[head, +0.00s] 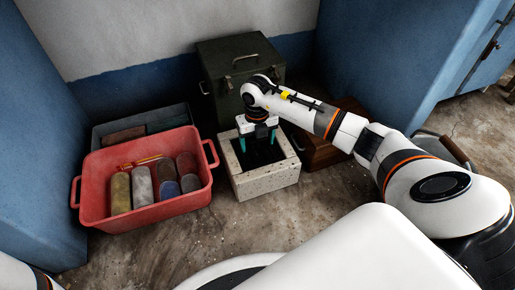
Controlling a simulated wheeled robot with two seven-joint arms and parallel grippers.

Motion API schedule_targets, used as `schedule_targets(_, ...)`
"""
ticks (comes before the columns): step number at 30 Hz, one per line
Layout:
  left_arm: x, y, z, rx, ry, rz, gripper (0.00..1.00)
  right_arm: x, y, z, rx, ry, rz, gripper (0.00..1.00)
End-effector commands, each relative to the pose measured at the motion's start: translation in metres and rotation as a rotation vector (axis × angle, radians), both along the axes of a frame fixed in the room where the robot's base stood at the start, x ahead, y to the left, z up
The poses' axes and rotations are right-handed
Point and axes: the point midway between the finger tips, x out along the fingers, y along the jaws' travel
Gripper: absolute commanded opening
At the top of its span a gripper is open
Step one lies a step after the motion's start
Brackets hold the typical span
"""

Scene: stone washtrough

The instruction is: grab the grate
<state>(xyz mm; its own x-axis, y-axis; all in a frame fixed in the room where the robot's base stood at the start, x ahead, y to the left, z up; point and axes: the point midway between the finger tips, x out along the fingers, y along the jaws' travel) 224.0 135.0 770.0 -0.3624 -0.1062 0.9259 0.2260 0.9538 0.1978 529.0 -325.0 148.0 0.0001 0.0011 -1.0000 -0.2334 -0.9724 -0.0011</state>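A speckled pale stone trough (266,183) stands on the floor in the middle of the head view. Its inside is dark, and I cannot clearly make out the grate in it. My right gripper (258,142) points down over the trough's opening. Its two teal fingers are spread apart, with nothing visible between them. The fingertips are at or just inside the opening; I cannot tell whether they touch anything. My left gripper is out of view.
A red tub (148,207) with several coloured blocks stands left of the trough. A grey bin (104,130) is behind it. A dark green box (238,62) stands behind the trough, and a brown wooden box (318,152) is close on its right. Bare floor lies in front.

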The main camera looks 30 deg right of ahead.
Motion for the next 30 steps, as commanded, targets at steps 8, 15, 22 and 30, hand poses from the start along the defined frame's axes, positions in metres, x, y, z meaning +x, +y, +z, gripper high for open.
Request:
schedule_targets(8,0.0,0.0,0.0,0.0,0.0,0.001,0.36,0.0,0.0,0.001,0.001,-0.002,0.0,0.38)
schedule_targets(15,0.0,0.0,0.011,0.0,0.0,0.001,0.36,0.001,0.0,0.014,0.001,-0.002,0.0,0.38)
schedule_targets(22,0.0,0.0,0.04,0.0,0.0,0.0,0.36,0.001,0.0,0.05,-0.001,-0.004,0.0,0.38)
schedule_targets(30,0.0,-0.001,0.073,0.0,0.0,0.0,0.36,0.001,-0.001,0.095,0.0,-0.002,0.0,0.38)
